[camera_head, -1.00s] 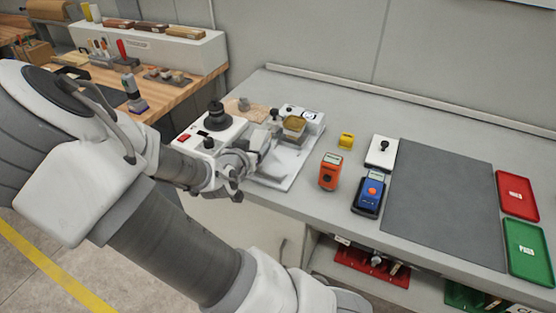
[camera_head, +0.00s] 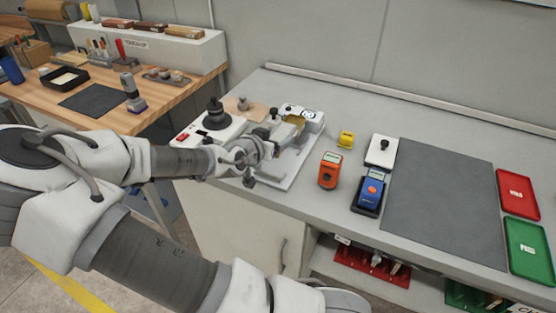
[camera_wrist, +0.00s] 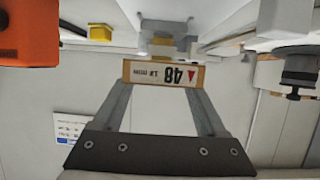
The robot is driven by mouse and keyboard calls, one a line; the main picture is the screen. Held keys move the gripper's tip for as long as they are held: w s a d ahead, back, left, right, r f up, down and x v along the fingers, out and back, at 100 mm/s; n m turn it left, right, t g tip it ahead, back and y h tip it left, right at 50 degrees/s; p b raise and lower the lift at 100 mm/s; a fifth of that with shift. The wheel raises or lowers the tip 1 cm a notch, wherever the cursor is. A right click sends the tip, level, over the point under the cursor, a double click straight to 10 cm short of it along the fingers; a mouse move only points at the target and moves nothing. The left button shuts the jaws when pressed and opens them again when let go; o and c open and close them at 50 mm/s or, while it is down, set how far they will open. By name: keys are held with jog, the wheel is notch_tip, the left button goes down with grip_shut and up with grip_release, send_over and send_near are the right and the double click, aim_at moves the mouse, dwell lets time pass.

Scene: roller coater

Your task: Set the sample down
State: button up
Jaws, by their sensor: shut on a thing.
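The sample (camera_wrist: 114,73) shows in the wrist view as a thin tan piece with a white label reading "48", upside down, and a red triangle. My gripper (camera_wrist: 163,78) is shut on it, one finger at each end. In the head view my gripper (camera_head: 284,139) is low over the white coater plate (camera_head: 287,178). An ochre piece (camera_head: 297,119) shows just past the fingers, partly hidden; I cannot tell whether it is the sample. Whether the sample touches anything below it is hidden.
A white unit with a black knob (camera_head: 214,122) stands left of my gripper. An orange meter (camera_head: 330,171), a yellow piece (camera_head: 346,139) and a blue meter (camera_head: 371,188) stand to the right. Further right lie a grey mat (camera_head: 440,205), a red tray (camera_head: 517,196) and a green tray (camera_head: 528,248).

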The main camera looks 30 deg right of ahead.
aim_at(277, 164)
jog(key=shift+f+b, duration=0.45)
jog(key=shift+f, duration=3.1)
jog(key=shift+f, duration=0.2)
jog(key=o, duration=1.3)
jog(key=shift+o, duration=0.2)
jog(key=p+v, duration=0.5)
jog(key=v, duration=1.2)
jog(key=shift+s, duration=0.2)
